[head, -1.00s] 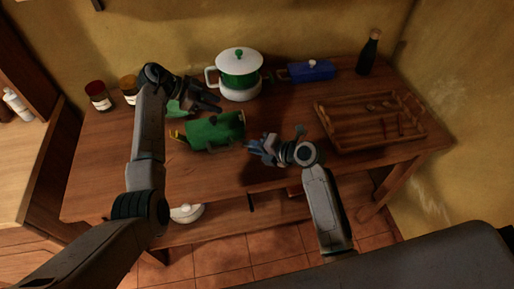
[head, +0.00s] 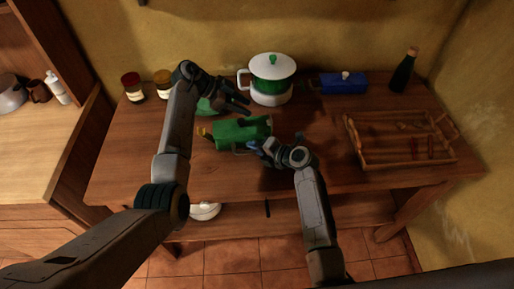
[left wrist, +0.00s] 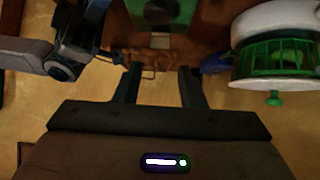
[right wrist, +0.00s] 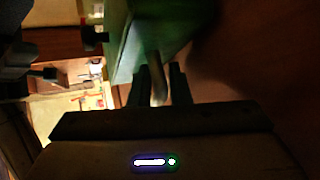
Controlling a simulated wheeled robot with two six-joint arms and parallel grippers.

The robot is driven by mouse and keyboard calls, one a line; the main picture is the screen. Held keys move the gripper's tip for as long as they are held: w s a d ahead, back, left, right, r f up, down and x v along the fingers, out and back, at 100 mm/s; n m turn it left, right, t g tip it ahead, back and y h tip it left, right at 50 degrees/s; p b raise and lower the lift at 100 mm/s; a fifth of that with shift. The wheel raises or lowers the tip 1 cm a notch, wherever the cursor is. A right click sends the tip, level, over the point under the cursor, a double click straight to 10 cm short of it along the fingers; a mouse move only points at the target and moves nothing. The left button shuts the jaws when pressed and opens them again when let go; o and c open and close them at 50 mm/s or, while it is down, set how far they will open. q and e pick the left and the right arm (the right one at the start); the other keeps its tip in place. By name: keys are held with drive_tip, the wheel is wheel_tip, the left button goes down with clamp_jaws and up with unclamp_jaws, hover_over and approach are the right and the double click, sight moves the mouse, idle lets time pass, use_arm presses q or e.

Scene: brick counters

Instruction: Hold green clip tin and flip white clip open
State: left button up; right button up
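The green clip tin (head: 236,133) lies on the wooden table, a yellow part at its left end; it fills the upper part of the right wrist view (right wrist: 165,28). My right gripper (head: 255,148) is at the tin's near side. In the right wrist view its fingers (right wrist: 160,72) stand close together around a pale curved bar, seemingly the white clip (right wrist: 157,85), against the tin. My left gripper (head: 242,106) is above and behind the tin, not touching it as far as I see. The left wrist view shows its fingers (left wrist: 159,70) apart and empty.
A white and green pot (head: 271,80) stands behind, beside a blue box (head: 343,84) and a dark bottle (head: 403,73). A wooden tray (head: 400,162) is at right. Two jars (head: 133,88) stand at back left. Another green object (head: 208,106) sits under my left gripper.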

use_arm(q)
drive_tip(key=shift+r, duration=0.15)
drive_tip(key=c, duration=0.5)
drive_tip(key=w+d+r+t+h, duration=0.1)
drive_tip(key=r, duration=0.1)
drive_tip(key=w+d+r+m+t+h, duration=0.1)
drive_tip(key=w+r+t, duration=0.1)
drive_tip(key=r, duration=0.1)
drive_tip(key=w+d+r+t+h, duration=0.1)
drive_tip(key=w+d+r, duration=0.1)
drive_tip(key=shift+w+r+m+h, duration=0.15)
drive_tip(key=shift+m+h, duration=0.25)
clamp_jaws()
drive_tip(key=w+r+t+h, duration=0.2)
drive_tip(key=w+r+t, duration=0.3)
drive_tip(key=r+t, duration=0.3)
drive_tip(key=w+a+r+n+t+y, duration=0.6)
drive_tip(key=w+a+n+t+y, duration=0.25)
drive_tip(key=n+y, duration=0.35)
drive_tip(key=m+g, duration=1)
drive_tip(key=g, duration=1.1)
hover_over(268, 122)
drive_tip(key=a, duration=0.1)
wheel_tip(268, 122, down, 19)
drive_tip(key=shift+t, duration=0.25)
drive_tip(key=shift+s+a+f, duration=0.1)
drive_tip(key=shift+a+f, duration=0.05)
drive_tip(key=shift+f, duration=1.7)
drive_tip(key=shift+a+f, duration=0.1)
drive_tip(key=shift+f, duration=1.75)
